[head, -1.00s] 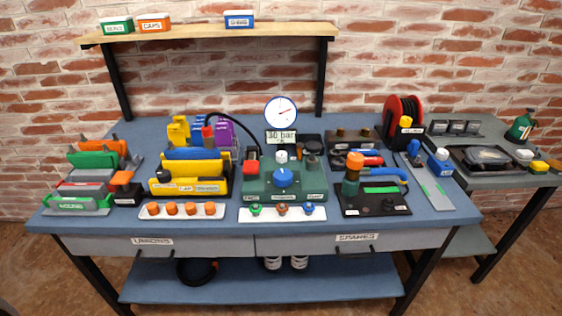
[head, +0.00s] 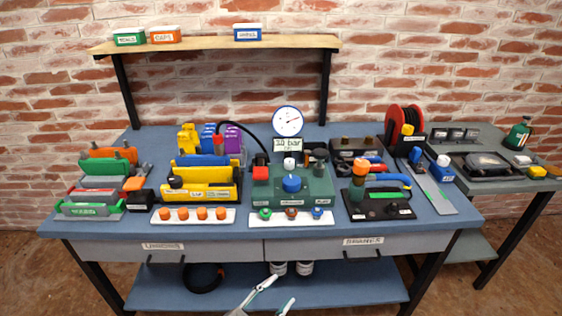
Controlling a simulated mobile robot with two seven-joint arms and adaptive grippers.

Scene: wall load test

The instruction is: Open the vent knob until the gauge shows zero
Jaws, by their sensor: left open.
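A green test block (head: 318,190) stands at the middle of the bench. A large blue knob (head: 292,184) sits on its front, with a red part (head: 261,172) at its left and a white knob (head: 290,164) behind. The labels are too small to read, so I cannot tell which is the vent knob. The round white gauge (head: 288,121) stands behind, its red needle pointing right and slightly up. A display (head: 287,145) under it seems to read 30 bar. My left gripper (head: 284,289) is open and empty, low in front of the bench, well short of the knobs. My right gripper is out of view.
A white strip (head: 335,217) with small coloured knobs lies in front of the block. Yellow and blue parts (head: 206,173) stand left, and a black plate (head: 361,211) with an orange-topped fitting stands right. A black hose arches behind. The bench front edge lies between gripper and block.

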